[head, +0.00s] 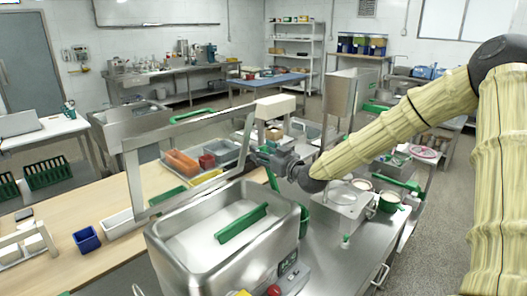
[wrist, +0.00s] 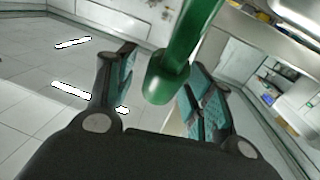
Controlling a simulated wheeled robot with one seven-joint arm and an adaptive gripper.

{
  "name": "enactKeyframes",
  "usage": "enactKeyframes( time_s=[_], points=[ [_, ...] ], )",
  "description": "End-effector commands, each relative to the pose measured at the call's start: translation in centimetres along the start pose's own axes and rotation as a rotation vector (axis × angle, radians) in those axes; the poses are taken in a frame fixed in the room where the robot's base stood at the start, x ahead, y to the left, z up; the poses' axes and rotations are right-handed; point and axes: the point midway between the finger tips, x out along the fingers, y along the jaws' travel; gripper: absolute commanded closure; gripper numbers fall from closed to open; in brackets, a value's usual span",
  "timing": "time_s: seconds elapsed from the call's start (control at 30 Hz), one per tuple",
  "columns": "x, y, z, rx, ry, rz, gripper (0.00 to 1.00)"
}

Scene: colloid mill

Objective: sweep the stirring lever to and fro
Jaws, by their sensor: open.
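A green lever (wrist: 190,38) with a rounded end shows in the wrist view, its end between the two fingers of my gripper (wrist: 163,68). The fingers stand apart on either side of it, and I cannot tell whether either touches it. In the head view my gripper (head: 262,158) is above and behind the steel tank, and a narrow green piece (head: 272,181) shows just below it. I cannot tell whether that is the same lever. A green bar (head: 242,223) lies across the pale contents of the steel tank (head: 171,243).
A steel frame (head: 137,180) stands behind the tank. A wooden table (head: 60,218) with a blue bin (head: 87,239) is at left. A steel counter (head: 352,245) with a box-shaped machine (head: 340,205) is at right. Open floor (head: 440,215) lies beyond it.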

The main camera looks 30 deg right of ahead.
Motion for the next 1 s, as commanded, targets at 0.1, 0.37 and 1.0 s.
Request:
enactKeyframes(
  time_s=[0.1, 0.37, 1.0],
  points=[
    [0.1, 0.0, 0.0, 0.0, 0.0, 0.0, 0.48],
    [0.0, 0.0, 0.0, 0.0, 0.0, 0.0, 0.7],
    [0.7, -1.6, 0.1, 0.005, 0.035, -0.02, 1.0]
  ],
)
